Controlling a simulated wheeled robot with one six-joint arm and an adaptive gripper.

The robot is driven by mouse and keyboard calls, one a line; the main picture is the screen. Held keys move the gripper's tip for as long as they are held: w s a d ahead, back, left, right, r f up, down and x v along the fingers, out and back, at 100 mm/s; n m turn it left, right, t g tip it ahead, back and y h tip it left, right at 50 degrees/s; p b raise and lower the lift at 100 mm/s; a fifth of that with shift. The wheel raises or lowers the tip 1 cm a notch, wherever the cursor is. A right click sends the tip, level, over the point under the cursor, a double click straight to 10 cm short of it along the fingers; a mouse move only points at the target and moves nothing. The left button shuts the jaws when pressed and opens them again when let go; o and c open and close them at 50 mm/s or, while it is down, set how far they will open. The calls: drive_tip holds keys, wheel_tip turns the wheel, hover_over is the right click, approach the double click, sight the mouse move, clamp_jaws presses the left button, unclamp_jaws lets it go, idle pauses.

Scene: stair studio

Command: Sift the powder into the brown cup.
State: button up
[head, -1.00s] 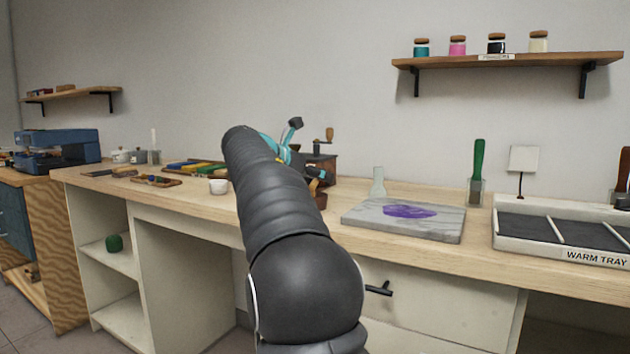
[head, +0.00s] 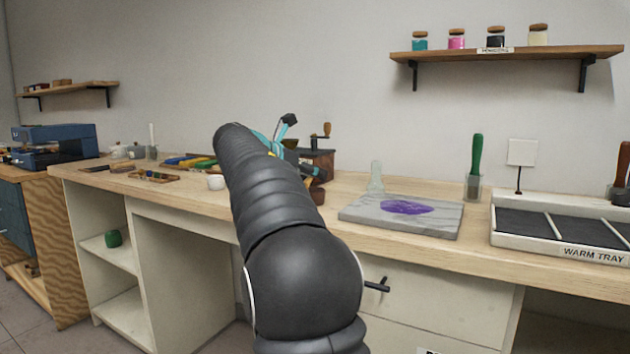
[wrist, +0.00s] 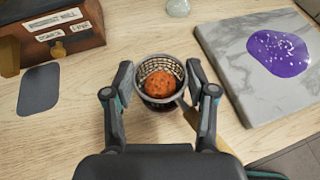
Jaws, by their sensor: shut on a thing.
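A round mesh sieve (wrist: 150,68) sits between the two fingers of my gripper (wrist: 160,95) in the wrist view, and the gripper is shut on it. A lumpy orange-brown mass of powder (wrist: 163,84) lies inside the mesh. In the head view my arm hides most of my gripper; only teal and black parts show beyond it. A small brown cup (head: 318,195) shows partly at the right of the arm, on the bench near the mill. In the wrist view I cannot make out the cup apart from the sieve, which may hide it.
A wooden pigment mill (head: 318,160) stands behind the cup; it also shows in the wrist view (wrist: 55,32). The warm tray (head: 560,248) is far right.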

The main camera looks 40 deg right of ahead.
drive_tip(key=shift+s+d+r, duration=0.1)
drive_tip(key=shift+d+r, duration=0.25)
drive_tip(key=shift+d, duration=0.35)
drive_tip(key=shift+d+f, duration=0.25)
drive_tip(key=shift+d, duration=0.1)
drive_tip(key=shift+v, duration=0.95)
drive_tip(key=shift+d+f, duration=0.2)
drive_tip(key=shift+f, duration=0.15)
drive_tip(key=shift+w+a+r, duration=0.1)
drive_tip(key=shift+w+r, duration=0.1)
drive_tip(key=shift+a+f, duration=0.15)
drive_tip(key=shift+f, duration=0.05)
drive_tip(key=shift+d, duration=0.9)
drive_tip(key=shift+a+r, duration=0.2)
wheel_tip(320, 180, up, 3)
drive_tip(key=shift+f+p, duration=0.1)
drive_tip(key=shift+p, duration=1)
drive_tip(key=shift+r, duration=1)
drive_tip(key=shift+s, duration=0.1)
